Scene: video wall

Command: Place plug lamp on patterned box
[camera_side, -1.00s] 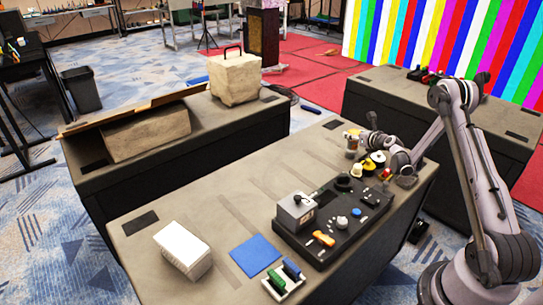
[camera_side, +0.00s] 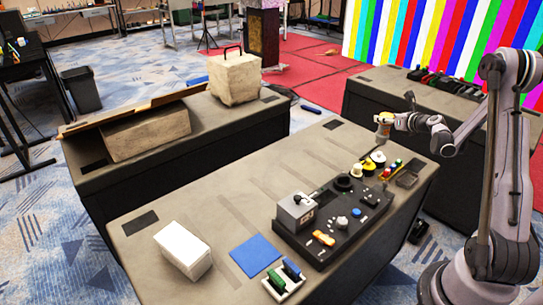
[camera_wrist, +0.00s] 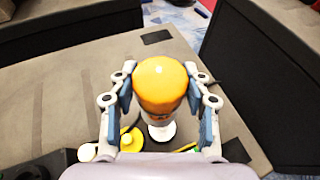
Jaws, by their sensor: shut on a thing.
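The plug lamp (camera_wrist: 161,84), with a rounded orange top, is between the fingers of my gripper (camera_wrist: 160,92) in the wrist view. My gripper is shut on it, fingers on both sides. The lamp's lower part is mostly hidden under its top; a white round piece (camera_wrist: 162,132) shows below, and I cannot tell if it belongs to the lamp. In the side view the small orange lamp (camera_side: 384,121) is at my gripper (camera_side: 386,127), above the far right end of the table. I cannot tell surely which box is the patterned one; a mottled beige box (camera_side: 234,80) stands on the back counter.
A tall dark box (camera_side: 263,33) stands behind. The table's far left part is clear.

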